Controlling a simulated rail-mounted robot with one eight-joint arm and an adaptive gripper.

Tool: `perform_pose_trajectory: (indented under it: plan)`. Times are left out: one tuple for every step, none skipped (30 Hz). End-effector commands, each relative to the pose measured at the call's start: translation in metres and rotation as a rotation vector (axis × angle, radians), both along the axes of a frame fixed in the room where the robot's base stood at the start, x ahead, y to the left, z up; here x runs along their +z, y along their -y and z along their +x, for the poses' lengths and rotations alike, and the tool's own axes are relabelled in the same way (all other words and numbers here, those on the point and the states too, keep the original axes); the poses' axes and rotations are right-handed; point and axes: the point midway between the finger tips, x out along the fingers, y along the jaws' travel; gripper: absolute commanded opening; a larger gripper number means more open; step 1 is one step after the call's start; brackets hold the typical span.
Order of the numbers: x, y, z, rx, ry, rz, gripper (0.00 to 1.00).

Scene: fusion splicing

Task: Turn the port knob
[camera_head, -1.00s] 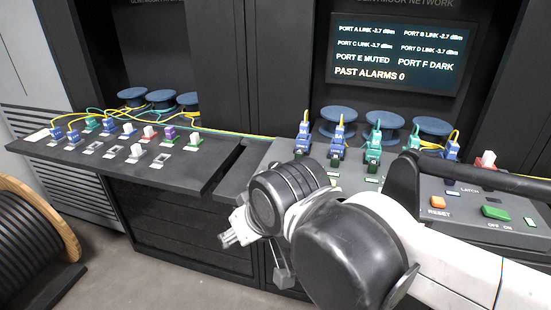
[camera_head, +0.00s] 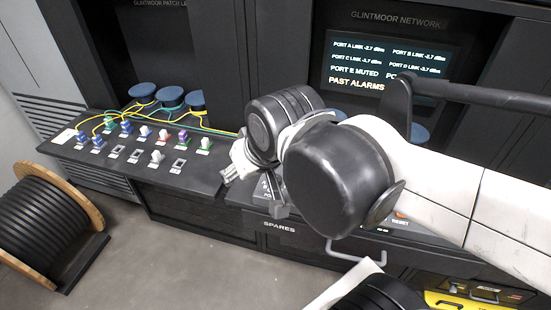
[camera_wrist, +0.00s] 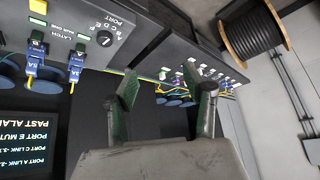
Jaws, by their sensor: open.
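The port knob (camera_wrist: 104,38) is a small dark round dial on the grey console (camera_wrist: 150,50), at the upper left in the wrist view. Letters and the word PORT are printed around it. My gripper (camera_wrist: 169,85) is open and empty, its two green-edged fingers apart. The knob lies to the left of the left finger in the picture, not between the fingers. In the head view my gripper (camera_head: 230,174) hangs near the left end of the console, and my arm hides the knob.
A sloped patch panel (camera_head: 135,160) with several coloured plugs and yellow cables lies left. A status screen (camera_head: 365,65) stands behind, partly covered by my arm. A cable reel (camera_head: 45,225) stands on the floor at left. The floor in front is clear.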

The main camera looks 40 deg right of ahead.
Motion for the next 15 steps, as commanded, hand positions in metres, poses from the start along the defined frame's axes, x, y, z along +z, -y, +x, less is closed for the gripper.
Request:
perform_pose_trajectory:
  plan:
    - [0.021,0.002,0.003,-0.016,-0.01,0.007,0.46]
    - [0.027,0.004,0.004,-0.03,-0.018,0.013,0.46]
    - [0.035,0.007,0.006,-0.05,-0.032,0.021,0.46]
    - [0.041,0.009,0.008,-0.071,-0.044,0.029,0.46]
    - [0.047,0.013,0.011,-0.097,-0.062,0.041,0.46]
    - [0.052,0.018,0.015,-0.138,-0.087,0.057,0.46]
    - [0.052,0.022,0.018,-0.17,-0.107,0.069,0.46]
    - [0.052,0.025,0.021,-0.199,-0.126,0.082,0.46]
    - [0.05,0.031,0.024,-0.24,-0.151,0.096,0.46]
    - [0.049,0.035,0.027,-0.271,-0.168,0.108,0.46]
    - [0.047,0.038,0.029,-0.301,-0.187,0.118,0.46]
    - [0.044,0.044,0.032,-0.343,-0.212,0.133,0.46]
    - [0.042,0.048,0.035,-0.375,-0.229,0.144,0.46]
    - [0.039,0.052,0.038,-0.405,-0.247,0.154,0.46]
    - [0.036,0.058,0.041,-0.448,-0.271,0.167,0.46]
